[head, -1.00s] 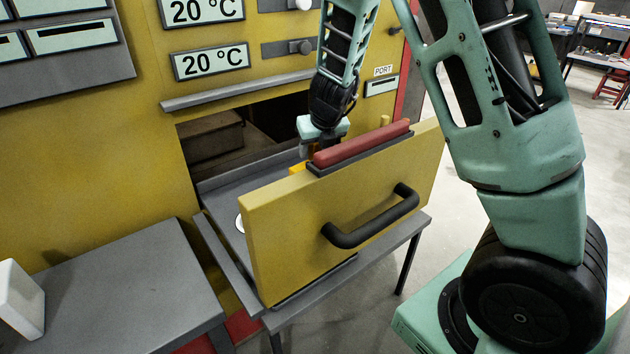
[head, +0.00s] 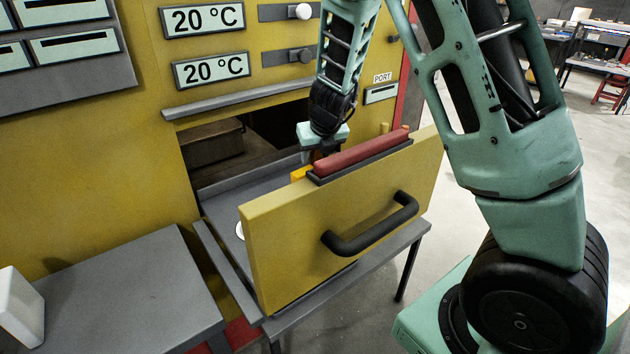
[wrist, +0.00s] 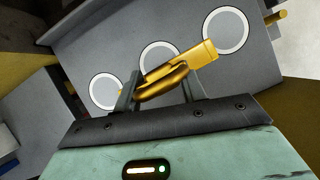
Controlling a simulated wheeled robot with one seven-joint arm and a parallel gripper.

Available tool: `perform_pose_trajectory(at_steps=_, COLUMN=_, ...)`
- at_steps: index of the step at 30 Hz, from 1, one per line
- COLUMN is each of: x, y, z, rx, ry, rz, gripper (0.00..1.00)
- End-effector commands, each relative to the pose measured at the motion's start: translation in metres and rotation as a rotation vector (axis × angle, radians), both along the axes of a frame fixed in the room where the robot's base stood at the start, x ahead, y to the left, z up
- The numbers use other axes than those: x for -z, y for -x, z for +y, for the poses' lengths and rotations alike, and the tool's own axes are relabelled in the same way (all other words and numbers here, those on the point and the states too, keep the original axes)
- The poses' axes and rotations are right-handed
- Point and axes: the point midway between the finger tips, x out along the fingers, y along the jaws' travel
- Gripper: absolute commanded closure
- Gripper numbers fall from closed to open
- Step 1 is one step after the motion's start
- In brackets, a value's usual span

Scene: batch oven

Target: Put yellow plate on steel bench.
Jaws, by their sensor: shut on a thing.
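My gripper (head: 323,145) is inside the drawn-out oven drawer, behind the yellow front panel. In the wrist view my gripper (wrist: 160,86) is shut on the yellow plate (wrist: 198,58), a small flat piece with a rounded, darker part between the fingers. The plate sits over a grey tray (wrist: 185,35) with white ring marks; whether it touches the tray I cannot tell. In the head view only a yellow bit of the plate (head: 301,173) shows above the panel. The steel bench (head: 130,285) is the grey table at the lower left.
The yellow drawer front (head: 300,225) with a black handle (head: 370,228) and a red bar (head: 360,153) stands between my body and my gripper. The oven opening (head: 260,130) is behind. A white block (head: 20,305) stands at the bench's left end; the rest of its visible top is clear.

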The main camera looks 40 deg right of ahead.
Motion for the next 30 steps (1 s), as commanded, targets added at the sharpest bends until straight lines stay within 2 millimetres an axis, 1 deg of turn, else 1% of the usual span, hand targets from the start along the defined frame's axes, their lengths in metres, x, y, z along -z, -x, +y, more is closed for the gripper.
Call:
perform_pose_trajectory(at_steps=1, x=-0.005, y=0.0, z=0.0, rx=0.0, ry=0.0, rz=-0.002, gripper=0.91)
perform_pose_trajectory(at_steps=30, x=-0.034, y=0.0, z=0.0, rx=0.001, ry=0.0, rz=-0.002, gripper=0.91)
